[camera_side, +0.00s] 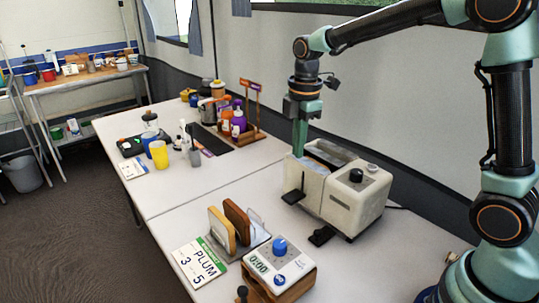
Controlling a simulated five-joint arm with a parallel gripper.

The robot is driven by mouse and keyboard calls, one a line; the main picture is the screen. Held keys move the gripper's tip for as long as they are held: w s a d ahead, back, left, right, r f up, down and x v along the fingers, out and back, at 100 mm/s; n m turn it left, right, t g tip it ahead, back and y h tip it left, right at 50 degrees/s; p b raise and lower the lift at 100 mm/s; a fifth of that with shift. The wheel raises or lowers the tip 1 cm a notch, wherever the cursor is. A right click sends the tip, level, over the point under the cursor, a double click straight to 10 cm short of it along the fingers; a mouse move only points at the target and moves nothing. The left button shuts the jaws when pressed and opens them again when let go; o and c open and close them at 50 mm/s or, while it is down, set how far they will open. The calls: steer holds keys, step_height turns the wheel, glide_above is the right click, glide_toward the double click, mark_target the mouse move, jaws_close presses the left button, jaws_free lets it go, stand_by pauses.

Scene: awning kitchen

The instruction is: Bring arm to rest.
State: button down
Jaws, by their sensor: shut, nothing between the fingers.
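My gripper (300,140) points down at the far left end of the toaster (341,191), near its top edge. Its fingers are shut with nothing between them. I cannot tell whether the fingertips touch the toaster or stand just behind it. My arm reaches in from the right and arches above the toaster. The toaster is cream-coloured with a dark knob on its front, and it stands on the white table.
Farther back are a yellow cup (159,154), a scale (131,146) and a bottle caddy (247,137). Table left of the toaster is clear.

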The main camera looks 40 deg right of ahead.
steer(key=s+r+m+t, duration=0.2)
steer(key=s+m, duration=0.5)
steer(key=s+r+m+t, duration=0.2)
steer(key=s+r+m, duration=0.1)
steer(key=s+m, duration=0.4)
steer(key=shift+d+m+t, duration=0.15)
steer(key=shift+m+t, duration=0.25)
steer(key=shift+m, duration=0.2)
steer(key=c, duration=1.2)
jaws_free()
steer(key=shift+s+r, duration=0.1)
steer(key=o, duration=0.6)
steer(key=shift+d+r+m, duration=0.1)
steer(key=shift+m, duration=0.4)
steer(key=o, duration=0.6)
steer(key=shift+w+d+r+m+g, duration=0.2)
steer(key=shift+w+r+m, duration=0.15)
steer(key=shift+w+m, duration=0.2)
steer(key=shift+w+d+r+m+g, duration=0.2)
steer(key=shift+w+r+m, duration=0.15)
steer(key=shift+w+m, duration=0.2)
steer(key=w+d+f+m+g, duration=0.1)
steer(key=w+d+m+g, duration=0.55)
steer(key=w+m, duration=0.8)
steer(key=shift+m+t, duration=0.45)
steer(key=shift+t, duration=0.4)
steer(key=f, duration=0.6)
steer(key=d+f, duration=0.1)
steer(key=f, duration=0.2)
steer(key=shift+s+f, duration=0.3)
